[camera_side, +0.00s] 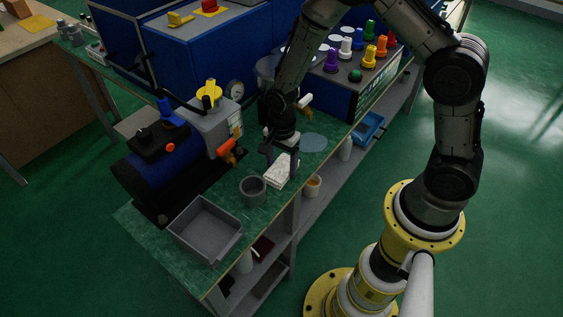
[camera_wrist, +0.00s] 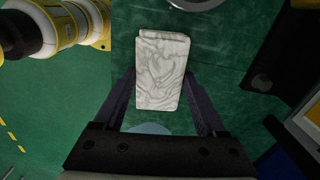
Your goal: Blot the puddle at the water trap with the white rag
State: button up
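The white rag (camera_side: 281,171) is a folded block with grey marbling on the green bench top, beside the dark grey cup. It also shows in the middle of the wrist view (camera_wrist: 160,75). My gripper (camera_side: 275,158) points down at the rag. In the wrist view my gripper (camera_wrist: 160,73) has its two dark fingers apart, one along each long side of the rag; I cannot tell whether they touch it. A flat, pale blue round puddle (camera_side: 313,142) lies on the bench behind the rag. Part of it shows in the wrist view (camera_wrist: 150,129). I cannot clearly pick out the water trap.
The dark grey cup (camera_side: 252,189) and a grey tray (camera_side: 205,229) stand left of the rag. A blue compressor-like machine (camera_side: 157,170) with an orange handle (camera_side: 227,147) is further left. A panel with coloured knobs (camera_side: 340,85) rises behind the puddle. The bench front edge is close.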

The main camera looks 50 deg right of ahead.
jog(key=shift+o, duration=0.5)
jog(key=shift+r, duration=0.3)
jog(key=c, duration=1)
jog(key=o, duration=1)
jog(key=shift+r, duration=0.3)
